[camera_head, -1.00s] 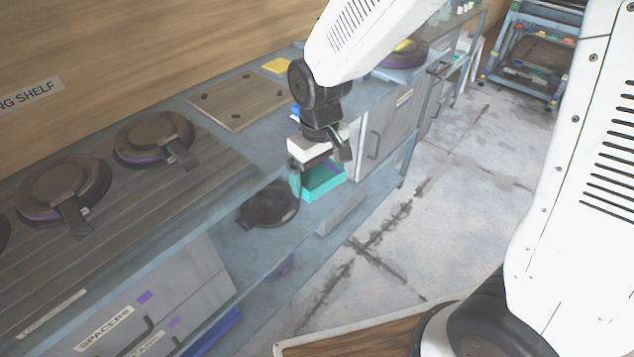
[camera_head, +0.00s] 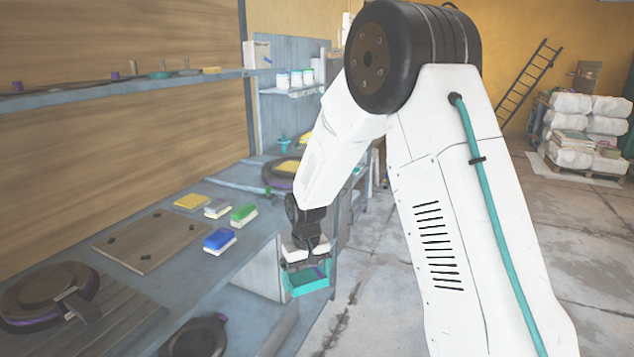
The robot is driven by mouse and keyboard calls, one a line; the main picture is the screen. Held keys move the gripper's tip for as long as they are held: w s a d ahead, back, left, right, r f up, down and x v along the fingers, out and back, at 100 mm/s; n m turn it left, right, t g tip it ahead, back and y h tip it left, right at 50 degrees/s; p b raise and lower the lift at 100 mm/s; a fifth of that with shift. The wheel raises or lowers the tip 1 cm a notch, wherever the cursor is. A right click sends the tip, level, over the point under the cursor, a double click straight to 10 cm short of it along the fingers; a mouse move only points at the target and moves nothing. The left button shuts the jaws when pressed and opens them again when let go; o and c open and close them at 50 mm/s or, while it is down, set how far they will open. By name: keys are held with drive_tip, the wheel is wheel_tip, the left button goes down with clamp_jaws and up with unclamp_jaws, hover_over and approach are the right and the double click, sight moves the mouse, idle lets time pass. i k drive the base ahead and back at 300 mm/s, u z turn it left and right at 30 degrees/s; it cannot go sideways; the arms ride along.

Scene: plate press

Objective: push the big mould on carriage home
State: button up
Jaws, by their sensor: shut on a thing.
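My gripper (camera_head: 305,262) is at the end of my white arm, in front of the bench's front edge. It is shut on a teal open-topped box (camera_head: 307,284) with a purple mark, held clear of the bench. A dark round plate-like thing (camera_head: 268,187) with a yellow block on it stands farther along the bench, partly behind my arm. I cannot tell whether it is the big mould on its carriage. Another dark round mould with a handle (camera_head: 45,291) lies on the slatted top at the lower left, well apart from my gripper.
A wooden board (camera_head: 150,240) lies on the bench beside blue (camera_head: 220,238), green (camera_head: 243,212), grey and yellow (camera_head: 192,201) blocks. A dark round pan (camera_head: 196,338) sits on the lower shelf. Open floor (camera_head: 385,255) lies right of the bench; stacked white bales (camera_head: 585,125) stand far back.

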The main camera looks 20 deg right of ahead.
sight(293, 166)
drive_tip(key=z, duration=0.45)
drive_tip(key=k, duration=1.1)
drive_tip(key=z, duration=1.1)
drive_tip(key=i, duration=1)
drive_tip(key=z, duration=0.45)
drive_tip(key=i, duration=0.95)
drive_tip(key=u, duration=1.1)
drive_tip(key=i, duration=0.7)
drive_tip(key=u, duration=0.85)
